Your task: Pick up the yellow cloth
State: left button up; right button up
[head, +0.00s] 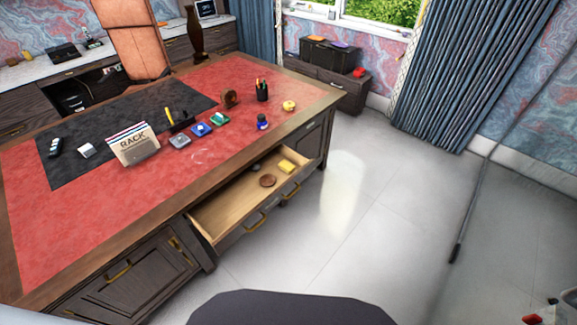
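A small flat yellow item (287,166), which looks like the folded yellow cloth, lies in the open desk drawer (222,207) near its right end. It is too small to tell its material for sure. A round brown item (267,181) and a small dark grey item (255,167) lie to its left in the same drawer, apart from it. Neither of my grippers shows in the head view.
The desk (60,215) has a red leather top holding a file rack (133,147), a pen cup (262,91), a small yellow object (289,105) and a blue bottle (262,122). The tiled floor (365,225) right of the drawer is clear. A dark rod (457,252) stands farther right.

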aim_at(284, 165)
jog(key=i+l+z, duration=0.25)
jog(key=i, duration=0.25)
jog(key=i+z, duration=0.2)
jog(key=i, duration=0.3)
